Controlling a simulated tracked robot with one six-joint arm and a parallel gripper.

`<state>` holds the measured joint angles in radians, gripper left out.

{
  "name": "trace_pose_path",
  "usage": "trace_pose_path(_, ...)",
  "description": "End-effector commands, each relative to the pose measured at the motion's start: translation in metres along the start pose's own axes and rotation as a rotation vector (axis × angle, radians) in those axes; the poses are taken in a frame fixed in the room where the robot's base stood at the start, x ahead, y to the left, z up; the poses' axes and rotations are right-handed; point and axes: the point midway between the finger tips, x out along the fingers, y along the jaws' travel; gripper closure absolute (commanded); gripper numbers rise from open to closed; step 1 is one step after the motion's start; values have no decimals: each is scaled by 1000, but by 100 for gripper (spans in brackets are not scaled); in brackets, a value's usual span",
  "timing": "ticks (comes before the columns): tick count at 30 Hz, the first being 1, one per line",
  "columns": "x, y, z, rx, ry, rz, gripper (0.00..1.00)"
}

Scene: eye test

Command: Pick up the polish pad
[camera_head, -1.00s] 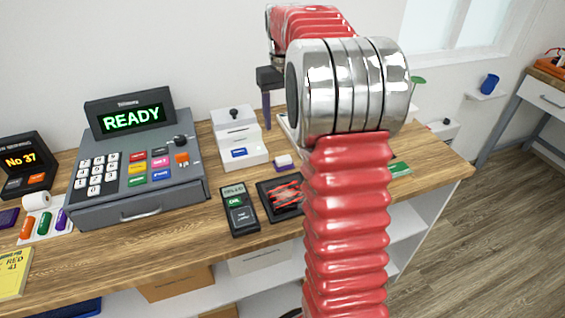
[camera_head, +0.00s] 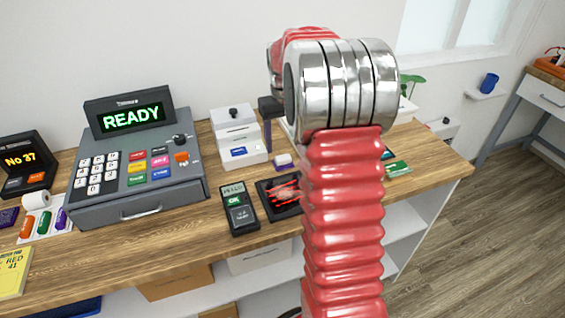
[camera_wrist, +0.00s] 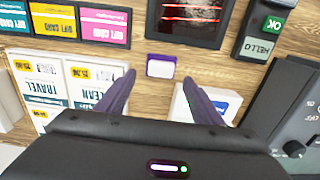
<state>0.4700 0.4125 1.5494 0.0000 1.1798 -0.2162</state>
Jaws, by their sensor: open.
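The polish pad, a small block with a white top and purple base (camera_head: 283,161), lies on the wooden counter between the white box and a black tray. In the wrist view the pad (camera_wrist: 161,67) lies just beyond my fingertips, about centred between them. My gripper (camera_wrist: 159,78) is open and empty, its two purple fingers spread apart. In the head view my gripper (camera_head: 267,146) shows one finger hanging down close behind the pad. My red arm hides part of the counter to the right of it.
A white box with a blue label (camera_head: 238,141) stands close left of the gripper. A black tray with red streaks (camera_head: 280,197) and a card terminal (camera_head: 238,209) lie nearer. Packets (camera_wrist: 95,88) and gift cards (camera_wrist: 104,26) lie left in the wrist view. A cash register (camera_head: 137,165) stands farther left.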

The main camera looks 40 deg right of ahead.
Motion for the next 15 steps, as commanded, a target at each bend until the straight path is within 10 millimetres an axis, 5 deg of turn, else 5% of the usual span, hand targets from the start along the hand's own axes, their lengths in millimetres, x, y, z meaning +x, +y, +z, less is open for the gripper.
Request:
trace_pose_path(8, 4, 0, 1, 1, -2, 0, 39)
trace_pose_path(15, 34, -2, 2, 1, -4, -1, 39)
